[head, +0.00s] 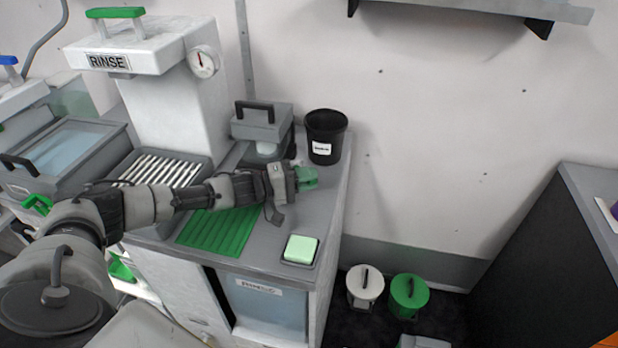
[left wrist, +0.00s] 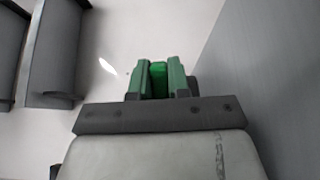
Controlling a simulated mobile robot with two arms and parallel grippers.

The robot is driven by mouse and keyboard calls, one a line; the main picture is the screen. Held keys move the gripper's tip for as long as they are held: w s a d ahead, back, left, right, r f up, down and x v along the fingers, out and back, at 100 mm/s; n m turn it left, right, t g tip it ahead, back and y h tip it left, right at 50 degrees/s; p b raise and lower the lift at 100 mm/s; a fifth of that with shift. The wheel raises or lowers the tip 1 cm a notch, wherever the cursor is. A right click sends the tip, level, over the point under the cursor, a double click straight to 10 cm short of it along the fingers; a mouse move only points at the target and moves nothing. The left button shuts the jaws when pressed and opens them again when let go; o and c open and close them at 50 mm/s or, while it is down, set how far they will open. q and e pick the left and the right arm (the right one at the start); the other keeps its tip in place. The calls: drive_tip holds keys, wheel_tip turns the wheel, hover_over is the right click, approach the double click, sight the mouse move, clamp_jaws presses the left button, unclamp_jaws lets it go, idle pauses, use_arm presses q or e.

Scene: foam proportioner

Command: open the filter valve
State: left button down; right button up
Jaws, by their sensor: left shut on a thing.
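My left gripper (head: 306,178) reaches across the grey counter (head: 272,222) to its right side, in front of the grey box with a black handle (head: 262,126). In the left wrist view the two green fingers (left wrist: 157,78) are closed on a bright green piece (left wrist: 158,73), which seems to be the filter valve's handle. Only its end shows between the fingers. The rest of the valve is hidden, so I cannot tell its turn position. My right gripper is in neither view.
A black bin (head: 325,130) stands just behind the gripper. The white RINSE machine (head: 165,85) rises behind my arm. A green ribbed mat (head: 215,232) and a pale green block (head: 301,249) lie in front. White and green lidded buckets (head: 409,292) stand on the floor.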

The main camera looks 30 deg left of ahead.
use_arm(q)
drive_tip(key=c, duration=1.1)
unclamp_jaws()
drive_tip(key=b+v, duration=0.1)
drive_tip(key=v, duration=0.9)
drive_tip(key=shift+s+a, duration=0.3)
drive_tip(key=shift+c, duration=0.3)
